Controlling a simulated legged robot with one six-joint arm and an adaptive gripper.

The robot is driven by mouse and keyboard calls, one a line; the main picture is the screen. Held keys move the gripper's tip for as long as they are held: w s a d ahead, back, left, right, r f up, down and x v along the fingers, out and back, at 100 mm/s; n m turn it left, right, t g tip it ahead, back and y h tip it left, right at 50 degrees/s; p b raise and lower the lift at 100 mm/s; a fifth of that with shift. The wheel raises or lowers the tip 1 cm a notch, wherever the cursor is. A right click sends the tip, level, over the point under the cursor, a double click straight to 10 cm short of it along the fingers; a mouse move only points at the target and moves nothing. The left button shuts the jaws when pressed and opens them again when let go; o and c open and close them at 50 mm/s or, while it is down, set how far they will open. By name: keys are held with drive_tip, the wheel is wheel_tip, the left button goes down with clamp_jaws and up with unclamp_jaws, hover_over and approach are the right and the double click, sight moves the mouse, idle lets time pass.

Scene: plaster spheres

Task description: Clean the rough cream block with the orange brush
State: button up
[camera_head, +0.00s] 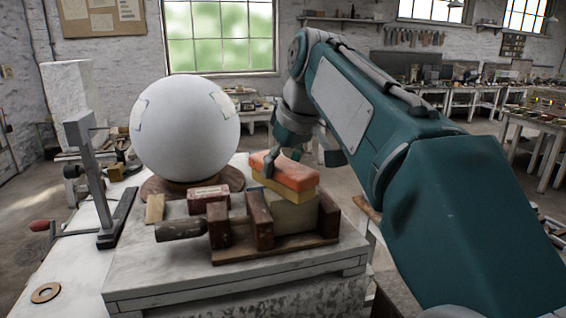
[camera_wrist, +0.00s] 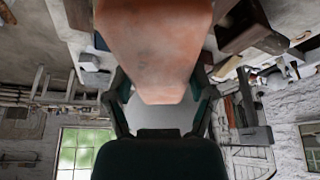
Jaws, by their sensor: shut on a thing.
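The orange brush (camera_head: 285,170) has an orange body over a yellowish lower layer. It lies slightly tilted over the top of the cream block (camera_head: 294,215); I cannot tell if they touch. The block sits in a dark wooden clamp (camera_head: 262,222) on the stone-topped bench, and the clamp hides part of its near side. My gripper (camera_head: 272,158) comes down from the back right and is shut on the brush. In the wrist view the brush (camera_wrist: 155,45) fills the upper middle, between the two fingers of my gripper (camera_wrist: 162,100). The block cannot be made out there.
A large white plaster sphere (camera_head: 184,130) stands on a round wooden base (camera_head: 165,186) behind left. A reddish box (camera_head: 208,198) and a dark wooden handle (camera_head: 181,230) lie left of the clamp. A grey metal stand (camera_head: 95,180) is farther left. The bench's front left top (camera_head: 150,270) is clear.

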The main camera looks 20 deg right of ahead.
drive_tip(key=shift+d+f, duration=0.1)
drive_tip(key=shift+f, duration=0.05)
drive_tip(key=shift+d, duration=0.1)
drive_tip(key=shift+s+d, duration=0.4)
drive_tip(key=shift+s, duration=0.65)
drive_tip(key=shift+w, duration=0.15)
drive_tip(key=shift+w+a, duration=0.3)
drive_tip(key=shift+w, duration=0.35)
drive_tip(key=shift+w+a, duration=0.3)
drive_tip(key=shift+w, duration=0.3)
drive_tip(key=shift+w+a, duration=0.3)
drive_tip(key=shift+w, duration=0.35)
